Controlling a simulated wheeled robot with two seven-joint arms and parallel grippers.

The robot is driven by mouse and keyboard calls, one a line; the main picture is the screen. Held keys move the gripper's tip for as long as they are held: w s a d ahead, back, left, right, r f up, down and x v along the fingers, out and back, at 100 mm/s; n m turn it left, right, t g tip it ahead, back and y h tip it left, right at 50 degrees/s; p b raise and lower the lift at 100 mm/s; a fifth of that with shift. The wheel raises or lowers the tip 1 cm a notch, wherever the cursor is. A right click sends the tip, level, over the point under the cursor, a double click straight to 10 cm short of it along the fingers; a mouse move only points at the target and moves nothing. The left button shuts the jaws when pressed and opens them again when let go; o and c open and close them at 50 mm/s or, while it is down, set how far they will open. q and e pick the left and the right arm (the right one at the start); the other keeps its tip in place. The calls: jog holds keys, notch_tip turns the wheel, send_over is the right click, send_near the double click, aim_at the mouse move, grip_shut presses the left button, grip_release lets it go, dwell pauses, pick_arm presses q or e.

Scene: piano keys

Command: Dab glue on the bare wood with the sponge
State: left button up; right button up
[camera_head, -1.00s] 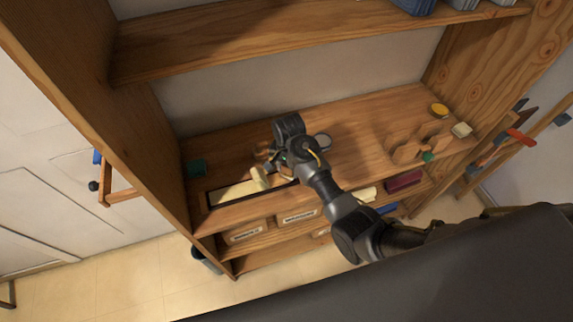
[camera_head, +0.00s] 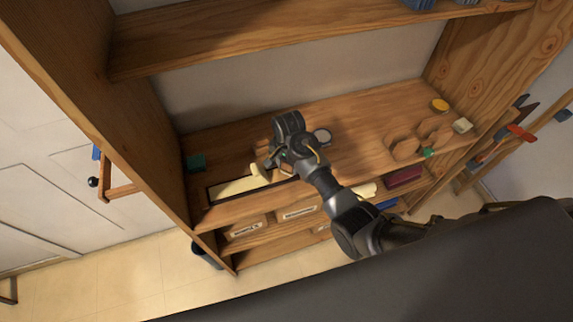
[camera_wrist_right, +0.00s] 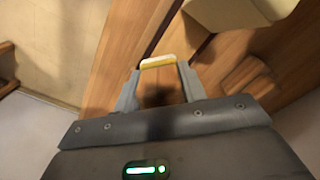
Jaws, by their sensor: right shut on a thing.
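My right gripper (camera_wrist_right: 157,85) is shut on a small sponge (camera_wrist_right: 158,62), pale with a yellow edge, held between the fingertips in the right wrist view. In the head view the right gripper (camera_head: 268,160) is over the middle shelf, by the right end of a long dark-rimmed tray (camera_head: 212,194). A pale cream strip (camera_head: 235,187) lies in the tray, and a cream block (camera_head: 259,173) stands out beside the gripper. I cannot tell which surface is the bare wood, nor whether the sponge touches anything. My left gripper is out of view.
Wooden holders (camera_head: 404,148), a yellow round item (camera_head: 439,105) and a pale block (camera_head: 462,125) stand farther right. The upper shelf (camera_head: 300,40) overhangs behind.

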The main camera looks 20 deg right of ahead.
jog(key=shift+f, duration=0.8)
jog(key=shift+a+r, duration=0.15)
jog(key=shift+a, duration=0.65)
jog(key=shift+s+a, duration=0.1)
jog(key=shift+a, duration=0.95)
jog(key=shift+d, duration=1.9)
jog(key=shift+a, duration=0.15)
jog(key=shift+a, duration=1.7)
